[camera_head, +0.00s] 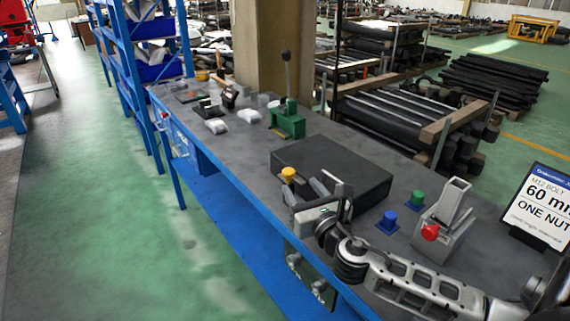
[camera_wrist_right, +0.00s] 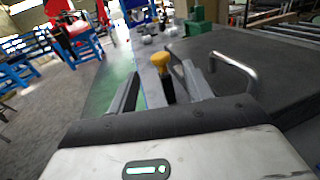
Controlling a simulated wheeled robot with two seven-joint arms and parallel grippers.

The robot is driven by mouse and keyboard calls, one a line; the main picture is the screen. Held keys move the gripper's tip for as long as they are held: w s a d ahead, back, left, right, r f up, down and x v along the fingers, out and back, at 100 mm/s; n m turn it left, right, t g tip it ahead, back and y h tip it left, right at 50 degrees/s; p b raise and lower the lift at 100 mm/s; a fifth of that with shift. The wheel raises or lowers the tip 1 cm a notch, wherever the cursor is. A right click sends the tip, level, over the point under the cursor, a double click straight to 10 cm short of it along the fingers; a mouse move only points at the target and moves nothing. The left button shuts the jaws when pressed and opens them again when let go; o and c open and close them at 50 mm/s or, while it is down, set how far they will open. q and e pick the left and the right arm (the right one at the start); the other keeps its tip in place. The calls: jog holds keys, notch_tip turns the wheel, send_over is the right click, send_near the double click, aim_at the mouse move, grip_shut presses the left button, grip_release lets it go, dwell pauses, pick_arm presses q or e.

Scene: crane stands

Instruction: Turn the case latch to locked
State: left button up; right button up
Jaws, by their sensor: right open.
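The black case (camera_head: 335,165) lies on the grey workbench, lid side up. Its yellow latch knob (camera_head: 288,173) stands at the case's front left edge. In the right wrist view the yellow knob (camera_wrist_right: 162,66) shows between the fingers, its top tilted a little left in the picture. My right gripper (camera_head: 306,188) is open, with its fingers beside the knob; I cannot tell whether either finger touches it. The right wrist view shows the gripper (camera_wrist_right: 165,85) with one finger on each side of the knob. A bent metal handle (camera_wrist_right: 240,62) stands right of it. My left gripper is not in view.
Right of the case are a blue button (camera_head: 388,221), a green button (camera_head: 417,199) and a grey device with a red knob (camera_head: 431,232). A sign (camera_head: 541,207) stands at the right. A green lever press (camera_head: 288,120) stands behind the case. The bench's blue front edge runs close by.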

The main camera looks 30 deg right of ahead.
aim_at(286, 174)
jog(key=w, duration=0.3)
jog(key=w+d, duration=0.1)
jog(key=w, duration=0.6)
jog(key=shift+d+p, duration=0.4)
jog(key=c, duration=1)
